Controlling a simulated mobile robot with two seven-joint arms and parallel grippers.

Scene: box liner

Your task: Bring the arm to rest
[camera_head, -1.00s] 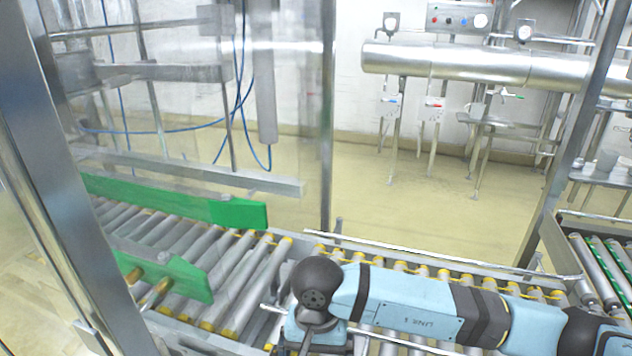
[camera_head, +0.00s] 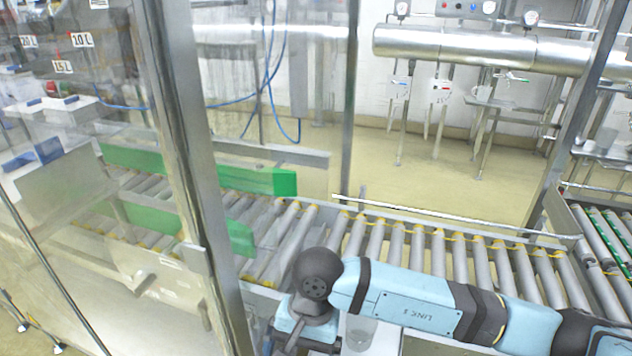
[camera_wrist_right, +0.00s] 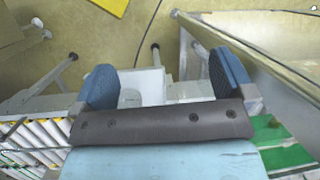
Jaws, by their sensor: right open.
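My right arm (camera_head: 420,304) comes in from the right in the head view, its blue links lying across the front of the roller conveyor. Its wrist end (camera_head: 305,325) is at the bottom of the picture, and the fingers do not show there. In the right wrist view my right gripper (camera_wrist_right: 165,82) is open, its two blue finger pads wide apart. Nothing is held between them. A white boxy surface shows beyond and below the fingers; I cannot tell what it is. My left gripper is in neither view.
The roller conveyor (camera_head: 410,246) runs behind my arm, with green guides (camera_head: 150,159) at left. A metal post (camera_head: 190,150) and clear panels stand close at left. Open floor (camera_head: 440,180) lies behind the conveyor. A steel pipe (camera_head: 480,50) runs along the back wall.

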